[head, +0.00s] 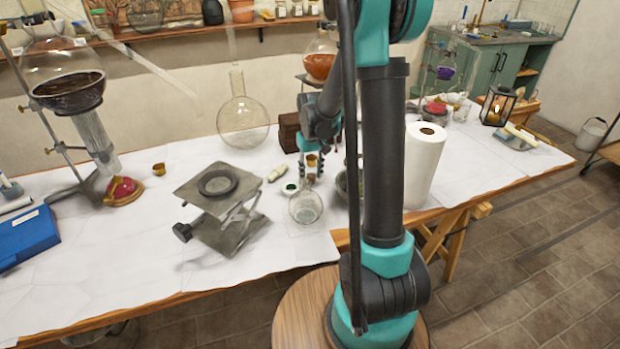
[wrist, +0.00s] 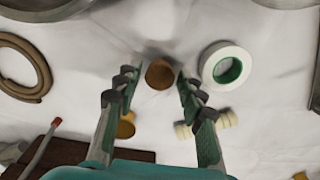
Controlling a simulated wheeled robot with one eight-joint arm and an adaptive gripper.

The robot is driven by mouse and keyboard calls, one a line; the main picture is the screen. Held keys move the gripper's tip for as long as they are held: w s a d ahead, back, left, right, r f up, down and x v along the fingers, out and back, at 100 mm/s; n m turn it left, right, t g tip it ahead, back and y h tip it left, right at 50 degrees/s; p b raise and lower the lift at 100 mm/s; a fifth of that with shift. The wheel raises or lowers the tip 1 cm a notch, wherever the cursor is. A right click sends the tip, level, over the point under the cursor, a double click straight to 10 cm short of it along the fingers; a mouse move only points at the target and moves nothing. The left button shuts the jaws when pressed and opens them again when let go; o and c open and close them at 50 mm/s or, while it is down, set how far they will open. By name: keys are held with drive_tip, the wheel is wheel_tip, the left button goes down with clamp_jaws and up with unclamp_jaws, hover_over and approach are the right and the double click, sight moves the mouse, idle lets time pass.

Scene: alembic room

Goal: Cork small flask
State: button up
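My gripper (wrist: 157,76) points down over the white table, its two fingers apart. It also shows in the head view (head: 310,177). A round brown cork-like piece (wrist: 160,74) lies between the fingertips in the wrist view, with narrow gaps on both sides. Its height relative to the fingertips is hard to judge. A second orange-brown piece (wrist: 126,124) is beside the left finger. A small clear glass vessel (head: 305,207) stands on the table just nearer than the fingers. I cannot tell whether it is the small flask. A larger round-bottomed flask (head: 243,118) stands further back left.
A white ring with a green centre (wrist: 227,68) lies right of the fingers in the wrist view. A lab jack (head: 220,205) stands left of my gripper, and a paper roll (head: 424,168) stands right. A brown block (head: 289,132) is behind.

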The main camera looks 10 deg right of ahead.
drive_tip(key=c, duration=0.7)
drive_tip(key=shift+r, duration=0.2)
drive_tip(key=shift+r, duration=1.6)
drive_tip(key=shift+r, duration=0.1)
